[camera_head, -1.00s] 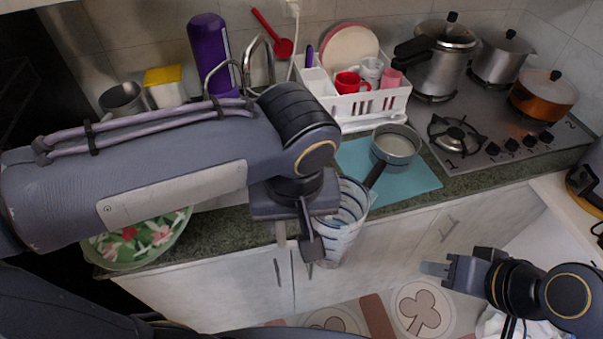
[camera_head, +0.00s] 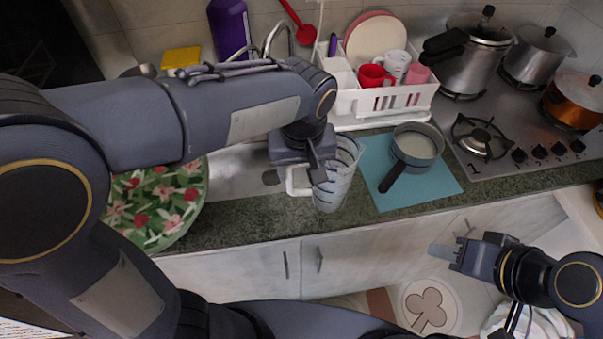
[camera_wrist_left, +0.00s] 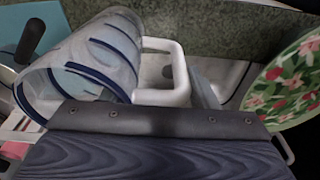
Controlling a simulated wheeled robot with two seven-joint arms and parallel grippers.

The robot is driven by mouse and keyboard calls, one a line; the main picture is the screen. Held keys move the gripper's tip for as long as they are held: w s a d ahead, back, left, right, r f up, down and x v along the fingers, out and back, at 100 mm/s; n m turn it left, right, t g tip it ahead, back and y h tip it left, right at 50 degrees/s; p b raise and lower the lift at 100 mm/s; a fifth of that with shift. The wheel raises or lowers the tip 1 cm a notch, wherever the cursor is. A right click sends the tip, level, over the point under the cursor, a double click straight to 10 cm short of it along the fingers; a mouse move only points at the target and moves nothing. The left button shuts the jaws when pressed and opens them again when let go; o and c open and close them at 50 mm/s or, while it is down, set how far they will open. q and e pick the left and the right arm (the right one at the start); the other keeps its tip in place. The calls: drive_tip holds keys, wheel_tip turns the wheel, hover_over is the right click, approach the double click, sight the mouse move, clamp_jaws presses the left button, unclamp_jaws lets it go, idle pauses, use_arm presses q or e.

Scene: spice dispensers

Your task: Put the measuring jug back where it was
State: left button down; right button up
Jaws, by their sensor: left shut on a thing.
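The measuring jug (camera_head: 337,178) is clear with dark blue markings and a white handle (camera_head: 297,181). My left gripper (camera_head: 318,168) is shut on the jug, at the handle side. The jug is nearly upright, above or at the counter's front strip between the sink and the blue mat; I cannot tell whether its base touches. In the left wrist view the jug (camera_wrist_left: 95,62) and its white handle (camera_wrist_left: 172,75) show just beyond the gripper body, whose fingertips are hidden. My right gripper (camera_head: 447,252) is out in front of the counter at lower right, holding nothing visible; its finger gap is unclear.
A blue mat (camera_head: 440,188) with a saucepan (camera_head: 417,147) lies right of the jug. A white dish rack (camera_head: 350,100) stands behind. A floral round tray (camera_head: 150,205) is at left by the sink (camera_head: 232,182). The stove (camera_head: 510,130) is at right.

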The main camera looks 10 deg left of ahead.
use_arm(q)
drive_tip(key=shift+w+f, duration=0.2)
drive_tip(key=shift+f, duration=0.55)
drive_tip(key=shift+w+f, duration=0.25)
drive_tip(key=shift+f, duration=0.55)
drive_tip(key=shift+w+f, duration=0.2)
drive_tip(key=shift+f, duration=0.55)
drive_tip(key=shift+f, duration=0.15)
drive_tip(key=c, duration=0.6)
unclamp_jaws()
drive_tip(key=shift+o, duration=0.2)
